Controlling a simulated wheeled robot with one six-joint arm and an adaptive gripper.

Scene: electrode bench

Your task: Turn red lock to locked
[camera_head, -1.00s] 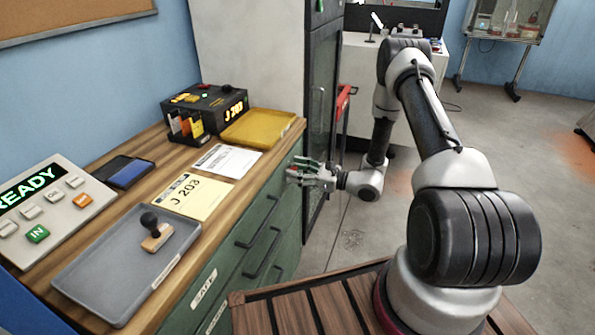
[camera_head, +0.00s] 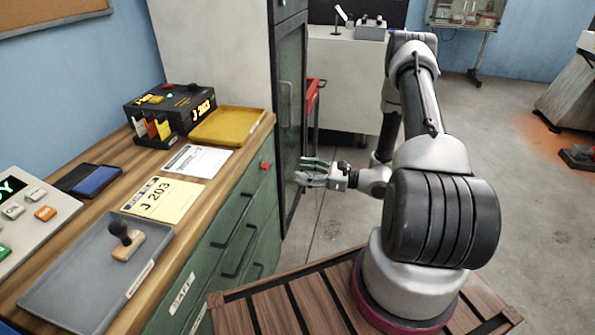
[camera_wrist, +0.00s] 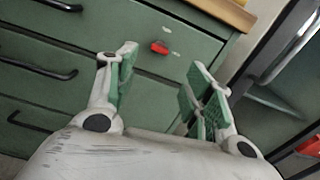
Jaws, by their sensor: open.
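The red lock (camera_head: 265,165) is a small red knob on the upper right of the green drawer front, near the cabinet's right edge. In the wrist view the red lock (camera_wrist: 159,48) lies ahead of my gripper, between the lines of its two fingers, with its bar close to level and slightly tilted. My gripper (camera_head: 303,172) is open and empty, to the right of the lock and apart from it. The wrist view shows the green-padded fingers of my gripper (camera_wrist: 158,82) spread wide. Small pale marks sit near the lock; I cannot read them.
Dark drawer handles (camera_head: 232,208) stick out from the green drawer cabinet (camera_head: 205,250). A tall glass-doored cabinet (camera_head: 290,100) stands just right of it. A red cart (camera_head: 314,95) is behind. Open floor (camera_head: 330,225) lies right of the drawers.

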